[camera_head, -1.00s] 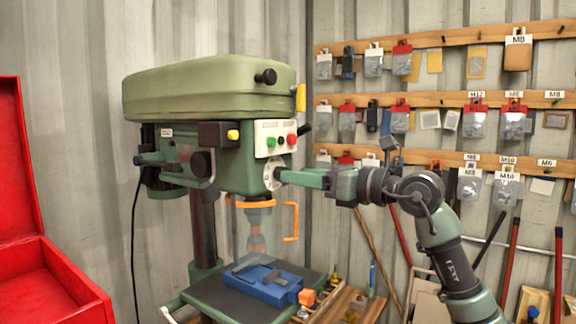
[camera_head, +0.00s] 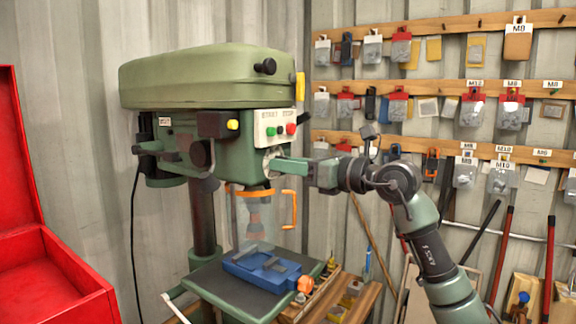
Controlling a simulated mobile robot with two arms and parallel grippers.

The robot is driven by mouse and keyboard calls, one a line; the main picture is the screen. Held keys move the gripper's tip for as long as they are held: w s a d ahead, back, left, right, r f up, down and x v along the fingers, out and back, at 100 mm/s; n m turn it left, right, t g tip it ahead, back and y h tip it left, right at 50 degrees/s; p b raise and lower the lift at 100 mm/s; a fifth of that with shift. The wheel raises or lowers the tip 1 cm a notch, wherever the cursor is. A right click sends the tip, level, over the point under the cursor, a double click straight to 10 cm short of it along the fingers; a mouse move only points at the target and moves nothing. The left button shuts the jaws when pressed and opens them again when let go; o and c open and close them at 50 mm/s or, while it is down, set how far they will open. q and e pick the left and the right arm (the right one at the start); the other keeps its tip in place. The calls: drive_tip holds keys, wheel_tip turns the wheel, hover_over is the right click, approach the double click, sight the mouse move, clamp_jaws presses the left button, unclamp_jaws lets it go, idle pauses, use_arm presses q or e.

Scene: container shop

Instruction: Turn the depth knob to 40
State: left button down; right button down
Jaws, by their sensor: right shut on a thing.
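The green drill press (camera_head: 215,95) stands in the middle of the head view. Its depth knob is at the pale round dial (camera_head: 270,161) on the head's right side, below the START and STOP panel. My right gripper (camera_head: 279,166) reaches in from the right and is shut on the depth knob. The fingers cover most of the knob and part of the dial, so I cannot read its setting. My left gripper is not in view.
An orange-framed clear guard (camera_head: 254,215) hangs below the head. A blue vise (camera_head: 262,267) sits on the press table. A red cabinet (camera_head: 48,270) stands at left. Pegboard rails with bagged parts (camera_head: 471,110) line the back wall at right.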

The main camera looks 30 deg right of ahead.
drive_tip(key=n+b, duration=0.5)
drive_tip(key=n, duration=1.8)
drive_tip(key=shift+n, duration=0.4)
idle(0.4)
drive_tip(key=c, duration=1.1)
unclamp_jaws()
